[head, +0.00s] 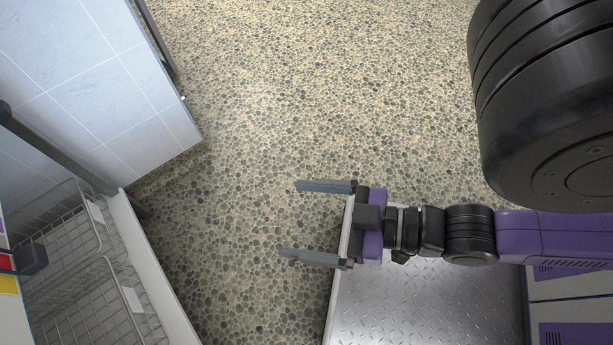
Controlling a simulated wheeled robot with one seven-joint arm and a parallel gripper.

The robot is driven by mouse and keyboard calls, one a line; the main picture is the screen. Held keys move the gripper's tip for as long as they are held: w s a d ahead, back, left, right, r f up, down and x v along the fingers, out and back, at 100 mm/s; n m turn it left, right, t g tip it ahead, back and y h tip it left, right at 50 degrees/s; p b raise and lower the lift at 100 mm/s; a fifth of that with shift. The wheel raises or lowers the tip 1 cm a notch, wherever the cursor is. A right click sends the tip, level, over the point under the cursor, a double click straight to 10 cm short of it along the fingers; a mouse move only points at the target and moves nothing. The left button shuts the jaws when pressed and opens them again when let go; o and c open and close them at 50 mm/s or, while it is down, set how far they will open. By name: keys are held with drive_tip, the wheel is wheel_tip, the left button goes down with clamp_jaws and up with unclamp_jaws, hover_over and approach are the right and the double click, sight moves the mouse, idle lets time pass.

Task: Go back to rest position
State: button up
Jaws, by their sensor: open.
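My gripper (288,219) shows in the head view, with its two long grey fingers spread wide apart and pointing left. It is open, and nothing is between the fingers. The fingers reach out past the left edge of a metal diamond-plate surface (430,308), over the pebbled floor (250,235). My purple and black arm stretches in from the right side of the picture.
Wire baskets (60,285) stand in a white-framed unit at the lower left. A tiled wall or panel (90,75) fills the upper left. Purple-fronted lockers or drawers (572,335) stand at the lower right. The pebbled floor in the upper middle is clear.

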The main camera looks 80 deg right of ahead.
drive_tip(key=shift+s, duration=0.15)
wheel_tip(320, 180, up, 26)
drive_tip(key=p, duration=2.6)
drive_tip(key=shift+r+p, duration=0.25)
drive_tip(key=shift+p, duration=0.05)
